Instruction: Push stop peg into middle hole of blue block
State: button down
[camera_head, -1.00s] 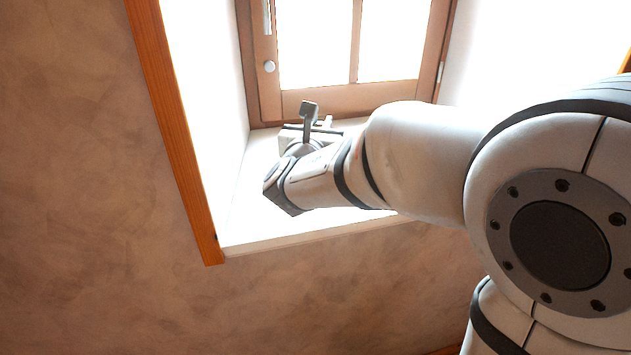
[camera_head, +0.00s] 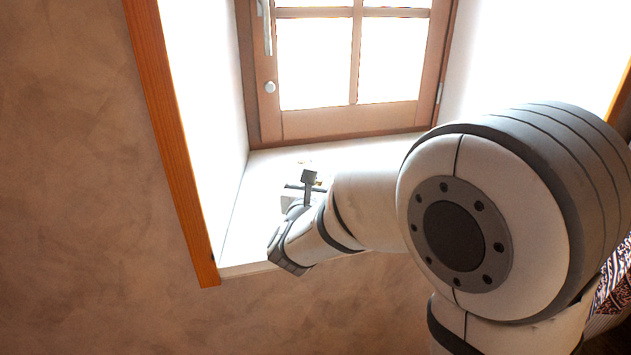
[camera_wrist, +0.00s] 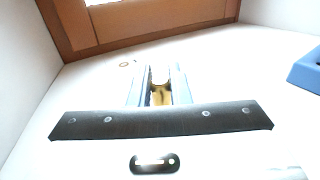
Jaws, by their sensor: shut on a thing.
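My gripper (camera_wrist: 160,76) is shut on a small brass-coloured peg (camera_wrist: 160,95), seen between the two fingers in the wrist view. The peg's far end is overexposed, so its exact shape is unclear. The blue block (camera_wrist: 306,73) shows only in part at the right edge of the wrist view, on the white sill and apart from my gripper. The blue block cannot be made out there.
The white window sill (camera_head: 250,200) is mostly bare. A small ring-like thing (camera_wrist: 124,64) lies on it near the window. The wooden window frame (camera_head: 350,122) closes the back, with a white side wall on the left. A patterned cloth (camera_head: 612,283) is at lower right.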

jog(key=shift+f, duration=0.2)
jog(key=c, duration=1.3)
grip_release()
jog(key=shift+c, duration=0.2)
